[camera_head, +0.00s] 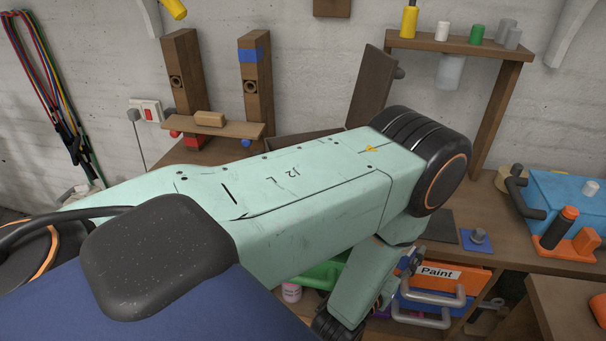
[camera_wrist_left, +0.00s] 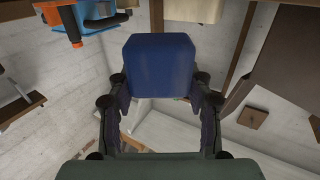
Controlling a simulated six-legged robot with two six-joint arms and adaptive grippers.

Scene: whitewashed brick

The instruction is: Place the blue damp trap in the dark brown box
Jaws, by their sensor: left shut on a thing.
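The blue damp trap (camera_wrist_left: 160,62) is a rounded dark blue block in the left wrist view. My left gripper (camera_wrist_left: 160,92) is shut on it, with a finger along each side. In the head view my left arm crosses the middle, and its fingers and the trap cannot be made out there. The dark brown box (camera_head: 290,144) stands on the bench behind my arm, with its lid (camera_head: 371,88) raised. Most of the box and its inside are hidden by the arm. My right gripper is in neither view.
A wooden stand (camera_head: 212,128) is left of the box, close to it. A small shelf (camera_head: 460,44) with bottles is at the upper right. A blue toolbox (camera_head: 566,190) and an orange tool (camera_head: 577,246) are on the right bench. An orange Paint bin (camera_head: 455,275) is below.

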